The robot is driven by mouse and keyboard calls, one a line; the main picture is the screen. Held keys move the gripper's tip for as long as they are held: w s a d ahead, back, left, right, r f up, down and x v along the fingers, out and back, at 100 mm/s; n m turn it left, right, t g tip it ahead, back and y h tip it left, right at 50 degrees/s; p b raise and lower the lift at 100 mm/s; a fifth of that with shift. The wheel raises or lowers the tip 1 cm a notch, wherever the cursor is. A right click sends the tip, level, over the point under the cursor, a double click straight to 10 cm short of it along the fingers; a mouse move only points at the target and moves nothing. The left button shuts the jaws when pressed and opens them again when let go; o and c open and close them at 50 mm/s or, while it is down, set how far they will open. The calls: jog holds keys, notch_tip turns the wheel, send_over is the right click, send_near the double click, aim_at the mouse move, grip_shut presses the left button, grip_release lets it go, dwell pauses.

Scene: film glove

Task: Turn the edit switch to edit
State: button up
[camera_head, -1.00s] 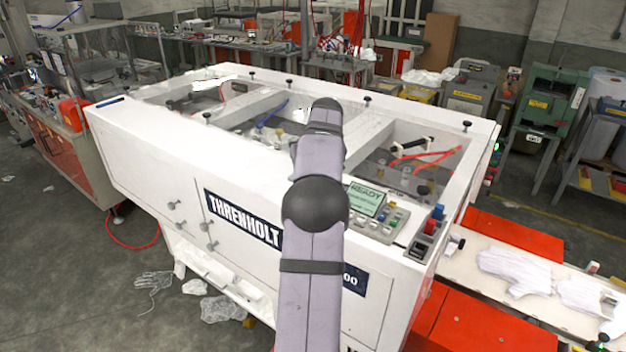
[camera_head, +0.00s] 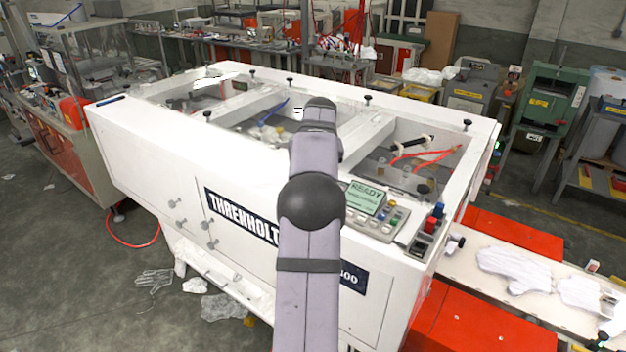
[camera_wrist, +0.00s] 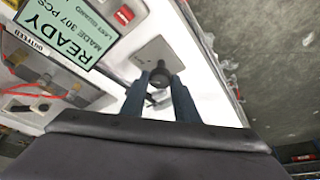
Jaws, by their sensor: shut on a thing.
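In the wrist view my gripper (camera_wrist: 161,88) is shut on a round black switch knob (camera_wrist: 158,76), with one dark blue finger on each side of it. The knob stands on a grey plate (camera_wrist: 153,52) on the white machine housing. No marking on the plate can be read, so I cannot tell which position the knob points to. In the head view my arm hides the gripper and the knob.
A display reading READY (camera_wrist: 70,34) sits beside the plate; it also shows in the head view on the control panel (camera_head: 365,197). Red and blue buttons (camera_head: 433,222) stand at the machine's right corner. White gloves (camera_head: 515,268) lie on the conveyor at right.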

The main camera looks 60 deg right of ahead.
jog(key=o, duration=1.1)
jog(key=shift+c, duration=0.2)
jog(key=shift+r, duration=0.1)
jog(key=b+v, duration=0.2)
jog(key=v, duration=0.5)
jog(key=shift+a, duration=0.1)
jog(key=w+a+f+n+y+b, duration=0.15)
jog(key=a+f, duration=0.25)
jog(key=a, duration=0.5)
jog(key=w+a+f+n, duration=0.1)
jog(key=w+a+f, duration=0.2)
jog(key=a, duration=0.5)
jog(key=w+a+f+n+y, duration=0.1)
jog(key=w+a+f+n, duration=0.2)
jog(key=a, duration=0.6)
jog(key=s+a+f+n+g, duration=0.1)
jog(key=s+a+f+n, duration=0.1)
jog(key=s+a+f, duration=0.5)
jog(key=s+a+f+n+g+b, duration=0.1)
jog(key=s+a+f+g, duration=0.1)
jog(key=s+a+f, duration=0.6)
jog(key=s+a, duration=0.3)
jog(key=a, duration=0.4)
jog(key=shift+a+n+y+b, duration=0.3)
jog(key=shift+a+n+y, duration=0.05)
